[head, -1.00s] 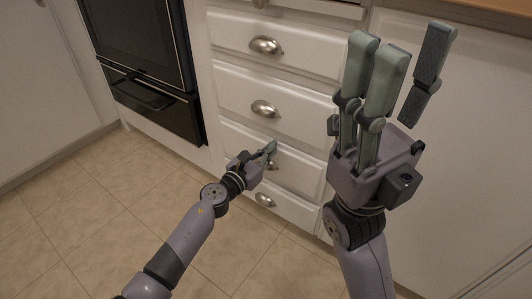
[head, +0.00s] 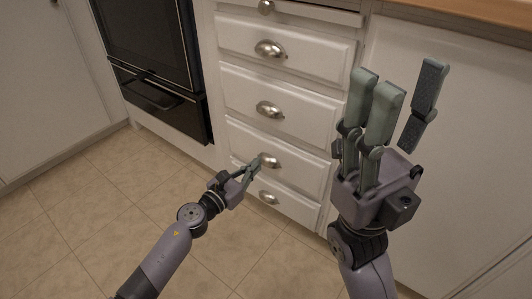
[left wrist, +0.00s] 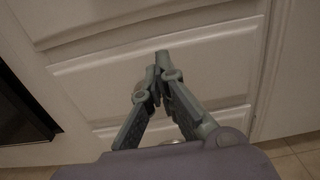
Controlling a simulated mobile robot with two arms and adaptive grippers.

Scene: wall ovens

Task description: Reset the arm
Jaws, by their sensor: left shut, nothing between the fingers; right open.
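My left gripper (head: 252,168) is low in front of the white drawer stack, beside the cup handle (head: 268,160) of the third large drawer. In the left wrist view its fingers (left wrist: 160,60) meet at the tips with nothing between them, against the white drawer front (left wrist: 215,75). I cannot tell whether it touches the drawer. My right gripper (head: 400,95) is raised close to the camera at the right, its fingers spread wide and empty, pointing up.
A black wall oven (head: 155,60) stands left of the drawers. More cup handles (head: 270,48) stick out from the drawers. A wooden counter edge (head: 480,20) is at the upper right. The tiled floor (head: 90,220) is clear at the left.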

